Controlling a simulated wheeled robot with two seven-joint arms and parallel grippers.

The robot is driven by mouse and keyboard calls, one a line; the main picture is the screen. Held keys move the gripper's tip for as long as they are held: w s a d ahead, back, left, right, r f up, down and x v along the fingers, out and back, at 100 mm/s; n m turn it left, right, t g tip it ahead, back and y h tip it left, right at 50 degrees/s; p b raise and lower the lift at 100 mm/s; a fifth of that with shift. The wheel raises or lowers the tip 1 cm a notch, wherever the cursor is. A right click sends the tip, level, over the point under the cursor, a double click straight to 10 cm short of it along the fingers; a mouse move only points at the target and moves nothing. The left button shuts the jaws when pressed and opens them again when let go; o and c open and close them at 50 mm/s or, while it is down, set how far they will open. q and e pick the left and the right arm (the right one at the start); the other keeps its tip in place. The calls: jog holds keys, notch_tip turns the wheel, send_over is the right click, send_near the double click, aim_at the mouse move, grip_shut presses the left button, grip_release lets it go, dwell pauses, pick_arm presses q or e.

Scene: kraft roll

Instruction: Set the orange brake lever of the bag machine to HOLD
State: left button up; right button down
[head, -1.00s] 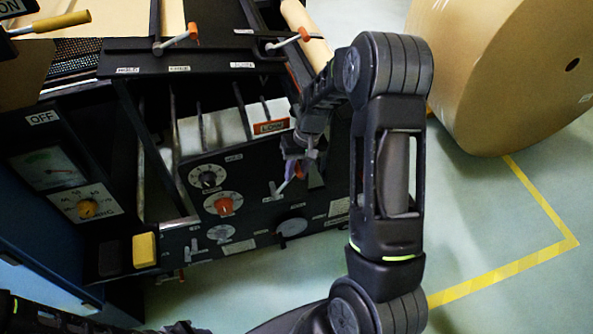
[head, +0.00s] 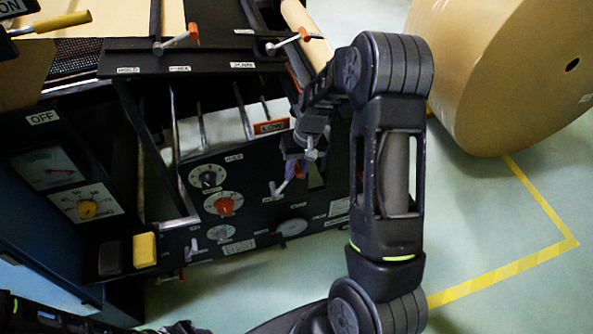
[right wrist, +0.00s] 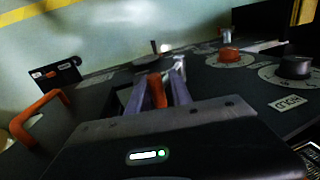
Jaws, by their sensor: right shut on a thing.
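The bag machine's dark panel (head: 262,222) is at left centre in the head view. My right gripper (head: 293,168) reaches down to the panel's right part, beside a small lever with a pale shaft (head: 276,188). In the right wrist view its two purple-grey fingers (right wrist: 163,90) are shut on the orange handle of the brake lever (right wrist: 156,90). In the head view the fingers mostly hide that handle. A white label (right wrist: 287,103) beside the black knob seems to read HOLD, upside down. Which mark the lever points to cannot be told. My left gripper is not in view.
A black knob (head: 208,178) and a red knob (head: 224,205) sit left of the lever. Two more orange-tipped levers (head: 190,35) (head: 304,35) are on the machine's top. An orange loop handle (right wrist: 40,115) is near the gripper. A large kraft roll (head: 500,70) stands right on open floor.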

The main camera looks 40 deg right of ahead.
dwell(0.7)
jog(key=w+a+g+h, duration=0.2)
jog(key=w+a+h, duration=0.2)
jog(key=a+h, duration=0.3)
jog(key=a, duration=0.5)
jog(key=shift+a+f+g+p, duration=0.35)
jog(key=shift+g+p, duration=0.05)
jog(key=shift+w+a, duration=0.1)
jog(key=shift+a, duration=0.05)
dwell(0.3)
jog(key=c, duration=1.6)
grip_release()
jog(key=shift+f, duration=0.1)
jog(key=o, duration=0.4)
jog(key=shift+w, duration=0.1)
